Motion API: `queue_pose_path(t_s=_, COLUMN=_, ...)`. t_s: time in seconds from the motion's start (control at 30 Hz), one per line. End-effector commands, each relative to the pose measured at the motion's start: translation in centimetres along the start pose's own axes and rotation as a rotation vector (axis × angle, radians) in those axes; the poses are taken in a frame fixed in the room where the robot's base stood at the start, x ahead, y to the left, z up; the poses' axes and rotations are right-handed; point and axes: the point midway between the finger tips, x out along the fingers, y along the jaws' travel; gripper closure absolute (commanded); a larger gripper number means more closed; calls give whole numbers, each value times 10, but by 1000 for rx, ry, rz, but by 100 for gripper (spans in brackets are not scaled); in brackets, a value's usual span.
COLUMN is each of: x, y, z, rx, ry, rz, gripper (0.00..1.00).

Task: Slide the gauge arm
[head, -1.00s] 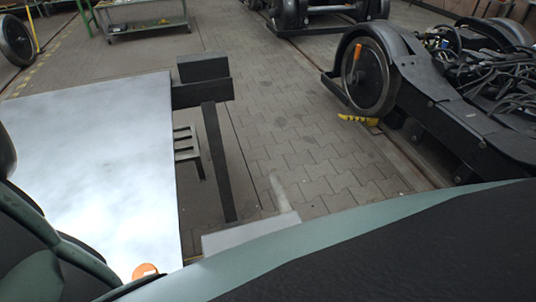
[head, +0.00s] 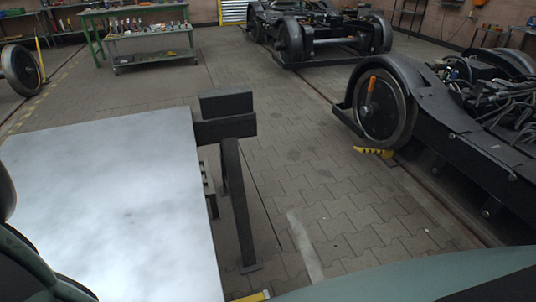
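A bogie wheel (head: 383,108) stands at the right with a small upright orange piece (head: 371,84) on its face. I cannot tell whether this piece belongs to the gauge arm; no other gauge arm can be made out. My gripper is not in view. A large dark and grey-green shape, likely part of my own body, covers the bottom right and hides the floor there.
A white-topped table (head: 115,200) fills the left, with a dark beam (head: 225,128) at its far right corner. A yellow wheel chock (head: 373,152) lies at the wheel. A tool bench (head: 150,45) and another bogie (head: 320,38) stand behind. The paved floor (head: 300,170) between is clear.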

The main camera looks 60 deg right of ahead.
Motion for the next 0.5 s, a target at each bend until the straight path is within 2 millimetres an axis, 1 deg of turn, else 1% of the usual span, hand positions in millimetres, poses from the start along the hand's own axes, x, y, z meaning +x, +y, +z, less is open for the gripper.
queue_pose_path(t_s=0.43, x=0, y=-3, z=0, rx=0, ry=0, rz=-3, gripper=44)
queue_pose_path(t_s=0.47, x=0, y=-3, z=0, rx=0, ry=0, rz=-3, gripper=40)
queue_pose_path(t_s=0.5, x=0, y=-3, z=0, rx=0, ry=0, rz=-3, gripper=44)
